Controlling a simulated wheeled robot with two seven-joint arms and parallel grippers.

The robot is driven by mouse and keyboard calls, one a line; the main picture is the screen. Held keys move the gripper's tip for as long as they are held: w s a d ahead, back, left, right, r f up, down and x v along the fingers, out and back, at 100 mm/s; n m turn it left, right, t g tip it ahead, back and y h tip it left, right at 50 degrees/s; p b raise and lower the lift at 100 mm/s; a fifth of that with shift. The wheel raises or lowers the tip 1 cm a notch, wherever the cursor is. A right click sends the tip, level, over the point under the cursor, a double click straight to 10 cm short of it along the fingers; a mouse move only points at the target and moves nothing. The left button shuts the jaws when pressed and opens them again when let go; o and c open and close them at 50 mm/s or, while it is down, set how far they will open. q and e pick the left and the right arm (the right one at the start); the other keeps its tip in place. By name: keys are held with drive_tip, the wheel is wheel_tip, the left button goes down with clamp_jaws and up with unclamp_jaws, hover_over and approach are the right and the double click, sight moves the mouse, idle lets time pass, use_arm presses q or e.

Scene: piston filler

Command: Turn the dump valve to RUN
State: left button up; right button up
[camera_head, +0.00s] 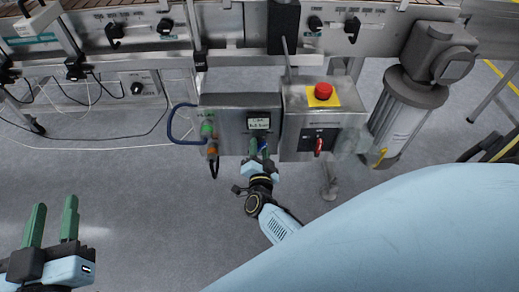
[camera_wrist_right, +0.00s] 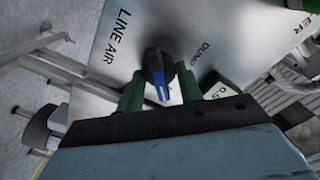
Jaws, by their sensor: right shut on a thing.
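The dump valve knob (camera_wrist_right: 157,66) is black with a blue pointer, on a grey panel with DUMP and LINE AIR lettering in the right wrist view. The pointer aims down the picture, toward my gripper's palm. My right gripper (camera_wrist_right: 160,88) is shut on the knob, one green finger on each side. In the head view my right gripper (camera_head: 259,148) reaches the lower front of the left control box (camera_head: 228,108) and hides most of the knob. The RUN mark is not readable. My left gripper (camera_head: 54,212) is open and empty at the lower left.
A small display (camera_head: 259,124) sits just above the right gripper. The right box (camera_head: 345,117) carries a red emergency button (camera_head: 323,90) and a red rotary switch (camera_head: 319,146). Left are green and orange fittings (camera_head: 209,138) and a blue hose (camera_head: 172,125). A grey motor (camera_head: 407,108) stands right.

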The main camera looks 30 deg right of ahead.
idle(0.4)
use_arm(q)
drive_tip(key=shift+a, duration=0.1)
use_arm(e)
drive_tip(key=o, duration=1)
drive_tip(key=shift+s+a, duration=0.15)
drive_tip(key=shift+s, duration=0.05)
drive_tip(key=p+v, duration=0.2)
drive_tip(key=v, duration=0.3)
drive_tip(key=shift+s, duration=0.15)
use_arm(q)
drive_tip(key=s+a+f+g+y, duration=0.1)
drive_tip(key=s+a+f+g, duration=0.1)
drive_tip(key=f, duration=0.4)
drive_tip(key=s+a+f+g+y+p, duration=0.1)
drive_tip(key=s+a+f+g+y, duration=0.1)
drive_tip(key=s+f+g, duration=0.3)
drive_tip(key=shift+a+f+n+g+p, duration=0.3)
drive_tip(key=shift+f+g, duration=0.4)
drive_tip(key=shift+g, duration=0.6)
use_arm(e)
approach(260, 149)
drive_tip(key=shift+v, duration=1.8)
drive_tip(key=shift+f, duration=0.15)
